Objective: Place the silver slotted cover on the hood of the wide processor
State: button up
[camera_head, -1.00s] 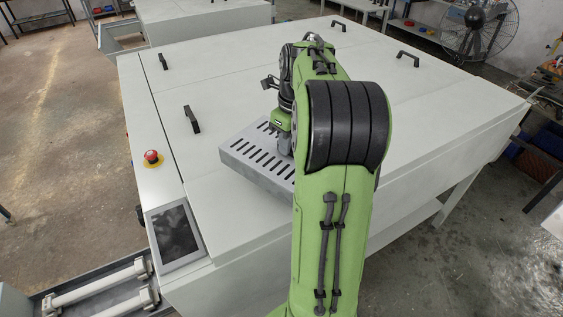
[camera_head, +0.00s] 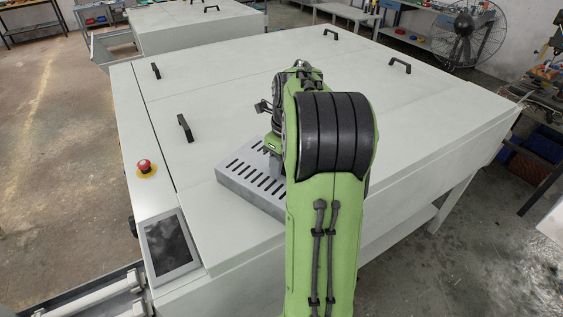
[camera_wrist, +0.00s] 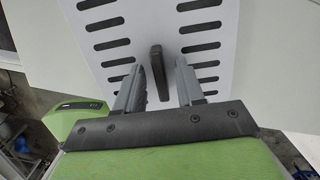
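The silver slotted cover (camera_head: 236,174) lies flat at the front left part of the hood (camera_head: 225,217) of the wide processor, and appears to rest on it. My arm hides its right part in the head view. In the wrist view the cover (camera_wrist: 153,16) shows two rows of dark slots and an upright dark handle (camera_wrist: 157,68) in the middle. My gripper (camera_wrist: 160,75) is over the cover, its fingers apart on either side of the handle. A gap shows between the handle and the right finger; the left finger is very close to it.
Black handles (camera_head: 185,128) stand on the hood, behind and left of the cover. A red emergency button (camera_head: 145,167) and a dark screen (camera_head: 171,243) are along the left edge. A second white machine (camera_head: 195,30) and a large fan (camera_head: 465,35) stand behind. The hood is otherwise clear.

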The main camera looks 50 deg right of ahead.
notch_tip(320, 180, up, 12)
jog(key=s+p, duration=0.2)
jog(key=p, duration=0.1)
jog(key=s+a+r+n+t+h, duration=0.1)
jog(key=s+a+r+n, duration=0.1)
jog(key=a+n, duration=1.45)
jog(key=s+a+f+n+t, duration=0.1)
jog(key=s+a+f+n, duration=0.1)
jog(key=s+a+n, duration=0.3)
jog(key=s+a+f+n+t, duration=0.2)
jog(key=s+a+f+n, duration=0.1)
jog(key=n, duration=1)
jog(key=shift+s+a+f+y, duration=0.25)
jog(key=shift+s+a+y, duration=0.15)
jog(key=shift+s+a, duration=0.65)
